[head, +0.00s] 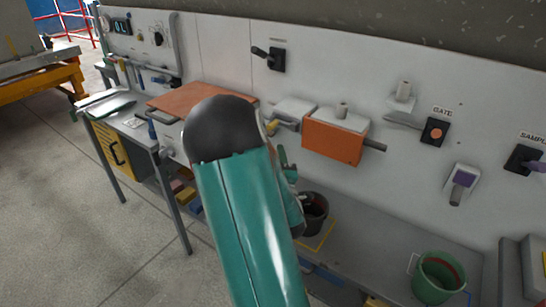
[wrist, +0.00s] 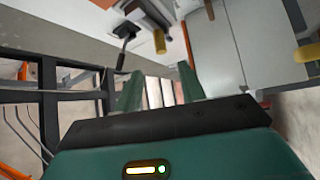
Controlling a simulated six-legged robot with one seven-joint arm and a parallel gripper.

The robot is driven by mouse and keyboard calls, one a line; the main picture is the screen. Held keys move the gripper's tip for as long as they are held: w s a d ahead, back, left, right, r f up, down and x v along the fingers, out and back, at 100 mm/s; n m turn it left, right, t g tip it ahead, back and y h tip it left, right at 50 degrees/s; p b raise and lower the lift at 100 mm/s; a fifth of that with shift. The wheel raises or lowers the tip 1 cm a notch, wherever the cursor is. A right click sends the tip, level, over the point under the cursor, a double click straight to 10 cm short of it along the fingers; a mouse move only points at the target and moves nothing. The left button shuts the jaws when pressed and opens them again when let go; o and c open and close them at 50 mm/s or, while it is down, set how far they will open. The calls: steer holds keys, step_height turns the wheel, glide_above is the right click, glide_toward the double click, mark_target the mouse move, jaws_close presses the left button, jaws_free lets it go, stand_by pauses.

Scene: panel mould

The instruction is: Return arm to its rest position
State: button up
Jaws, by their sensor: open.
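My arm (head: 248,220) is teal with a dark rounded joint, and it rises through the middle of the head view. My gripper shows in the wrist view (wrist: 160,86) as two teal fingers standing apart beyond a dark bar. The gap between them looks empty. In the head view my gripper cannot be made out clearly; the arm covers part of the bench and wall behind it.
A white wall panel (head: 225,50) carries an orange box (head: 333,141), a GATE switch (head: 434,131) and several levers. A workbench stands left; open floor (head: 60,230) lies in front.

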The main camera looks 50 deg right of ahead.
stand_by(0.3)
steer(key=w+a+r+m+g+y, duration=0.25)
steer(key=w+a+m+y, duration=0.25)
steer(key=w+a, duration=0.35)
steer(key=s+a+r+m+g+y, duration=0.15)
steer(key=a+y, duration=0.35)
steer(key=a, duration=0.9)
steer(key=s+a+r+g+y, duration=0.2)
steer(key=s+a+g, duration=0.1)
steer(key=s+a, duration=0.5)
steer(key=s+a+r+g+y, duration=0.2)
steer(key=s+a+g, duration=0.1)
steer(key=s+a, duration=0.5)
steer(key=shift+s+a+r, duration=0.25)
steer(key=shift+a+r, duration=0.05)
steer(key=shift+a, duration=0.45)
steer(key=shift+d, duration=0.1)
steer(key=shift+c, duration=0.4)
